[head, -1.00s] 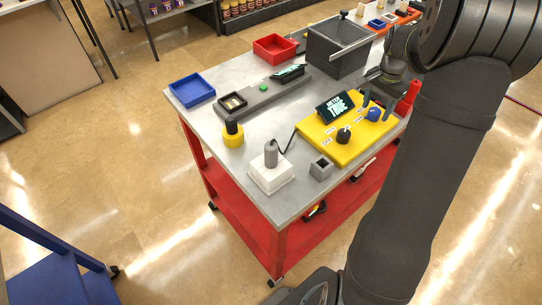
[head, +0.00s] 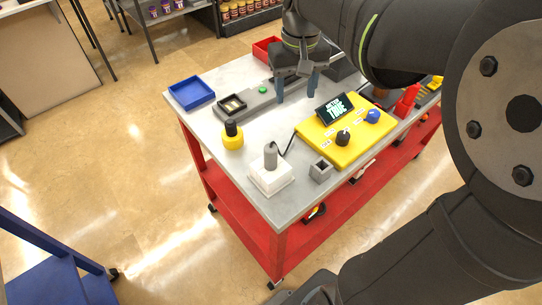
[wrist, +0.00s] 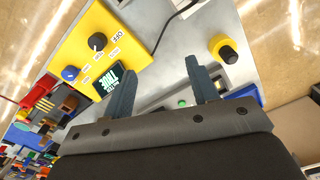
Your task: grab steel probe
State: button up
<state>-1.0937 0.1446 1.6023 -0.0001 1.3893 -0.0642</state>
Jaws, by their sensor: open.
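The steel probe (head: 270,155) looks like a short grey cylinder standing upright in a white block (head: 271,176) near the table's front edge. A black cable runs from it to the yellow meter box (head: 343,128), which has a dark screen, a black knob and a blue knob. My gripper (head: 297,91) is open and empty, above the table behind the meter, beyond and to the right of the probe. In the wrist view my two fingers (wrist: 164,88) are spread wide with nothing between them. The probe is not clearly visible there.
A yellow pot with a black top (head: 232,136) stands left of the probe, and a small grey square holder (head: 321,170) stands to its right. A long grey device (head: 260,101), a blue tray (head: 191,92) and a red tray (head: 264,48) lie farther back. A red bottle (head: 407,99) is right of the meter.

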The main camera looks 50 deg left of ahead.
aim_at(271, 156)
jog(key=s+d+r+n, duration=0.3)
jog(key=s+r+n, duration=0.15)
jog(key=s, duration=0.45)
jog(key=f, duration=1.8)
jog(key=shift+w+a+f, duration=0.1)
jog(key=shift+a+f, duration=0.05)
jog(key=shift+a, duration=0.15)
jog(key=c, duration=1.1)
jog(key=shift+c, duration=0.2)
